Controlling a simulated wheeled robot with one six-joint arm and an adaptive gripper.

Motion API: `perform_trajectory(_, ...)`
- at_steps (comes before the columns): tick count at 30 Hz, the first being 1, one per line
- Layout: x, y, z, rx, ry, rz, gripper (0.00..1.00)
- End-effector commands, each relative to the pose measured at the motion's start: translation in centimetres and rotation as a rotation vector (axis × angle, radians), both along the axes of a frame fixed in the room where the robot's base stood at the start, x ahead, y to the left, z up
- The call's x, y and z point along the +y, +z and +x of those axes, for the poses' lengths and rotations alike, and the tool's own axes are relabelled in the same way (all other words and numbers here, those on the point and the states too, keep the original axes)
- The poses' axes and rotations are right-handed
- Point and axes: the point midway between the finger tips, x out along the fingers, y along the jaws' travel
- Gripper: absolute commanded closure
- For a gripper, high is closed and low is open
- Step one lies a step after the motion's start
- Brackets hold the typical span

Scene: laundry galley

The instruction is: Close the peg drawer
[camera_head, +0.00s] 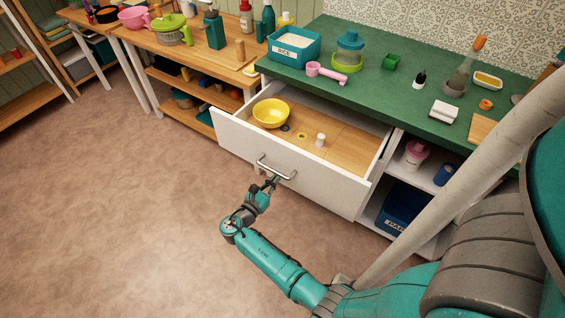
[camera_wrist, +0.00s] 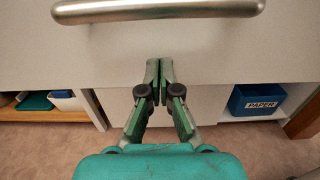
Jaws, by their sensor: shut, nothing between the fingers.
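The peg drawer (camera_head: 296,169) is pulled out from under the green counter. It has a white front and a wooden floor. A metal bar handle (camera_head: 276,166) is on its front, and the handle also shows across the top of the wrist view (camera_wrist: 160,10). My gripper (camera_head: 273,182) is at the drawer front, just by the handle. In the wrist view my gripper (camera_wrist: 159,66) is shut and empty, its fingertips close to the white front below the handle. I cannot tell whether they touch it. A yellow bowl (camera_head: 271,113) and a few small items lie inside the drawer.
An open shelf with a blue paper bin (camera_head: 399,207) is right of the drawer. The brown floor (camera_head: 130,200) at left is clear.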

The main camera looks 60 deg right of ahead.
Motion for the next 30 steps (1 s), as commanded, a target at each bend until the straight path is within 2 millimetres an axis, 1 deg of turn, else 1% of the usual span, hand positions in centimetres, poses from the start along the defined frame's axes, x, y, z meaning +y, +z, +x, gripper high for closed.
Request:
perform_trajectory(7, -0.2, 0.0, 0.0, 0.0, -0.001, 0.0, 1.0)
perform_trajectory(30, -2.0, 0.0, 0.0, 0.0, -0.001, 0.0, 1.0)
